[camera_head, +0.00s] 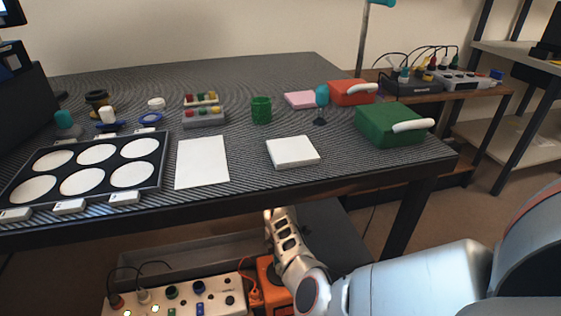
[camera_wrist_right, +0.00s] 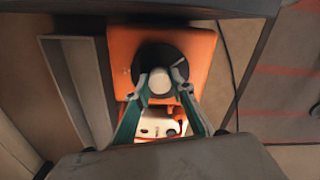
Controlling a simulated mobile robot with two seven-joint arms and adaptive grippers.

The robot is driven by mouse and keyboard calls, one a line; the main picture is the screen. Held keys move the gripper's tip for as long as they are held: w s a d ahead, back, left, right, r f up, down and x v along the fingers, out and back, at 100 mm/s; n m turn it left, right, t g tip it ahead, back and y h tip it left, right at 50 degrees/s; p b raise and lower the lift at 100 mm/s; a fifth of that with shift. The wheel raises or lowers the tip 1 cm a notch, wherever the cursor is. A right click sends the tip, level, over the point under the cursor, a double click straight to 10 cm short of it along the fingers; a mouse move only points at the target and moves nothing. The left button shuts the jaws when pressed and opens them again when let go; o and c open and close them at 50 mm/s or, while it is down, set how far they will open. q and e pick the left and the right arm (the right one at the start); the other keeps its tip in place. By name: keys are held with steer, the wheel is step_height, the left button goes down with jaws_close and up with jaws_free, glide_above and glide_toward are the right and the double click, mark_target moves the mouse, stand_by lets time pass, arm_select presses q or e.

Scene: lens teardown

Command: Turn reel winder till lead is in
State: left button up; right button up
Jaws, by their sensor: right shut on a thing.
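The reel winder has an orange housing (camera_wrist_right: 200,45) with a dark round hub and a pale knob (camera_wrist_right: 160,81) on it. In the wrist view my right gripper (camera_wrist_right: 163,84) has its two teal fingers closed around that knob. In the head view the orange housing (camera_head: 268,284) stands below the table's front edge, partly covered by my right arm. An orange lead (camera_head: 248,290) shows beside the housing's left side. Its far end is hidden, so I cannot tell how much is wound in. My left gripper is not in view.
A pale panel (camera_head: 222,303) with knobs and plugged cables stands left of the reel, with a grey trough (camera_head: 190,258) behind it. The dark table (camera_head: 245,185) overhangs close to my right arm. It carries a lens tray, white pads and green and red boxes.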

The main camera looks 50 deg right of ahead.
steer(key=m, duration=0.6)
steer(key=shift+a, duration=0.1)
steer(key=m, duration=0.6)
stand_by(0.4)
steer(key=o, duration=1.1)
steer(key=shift+o, duration=0.2)
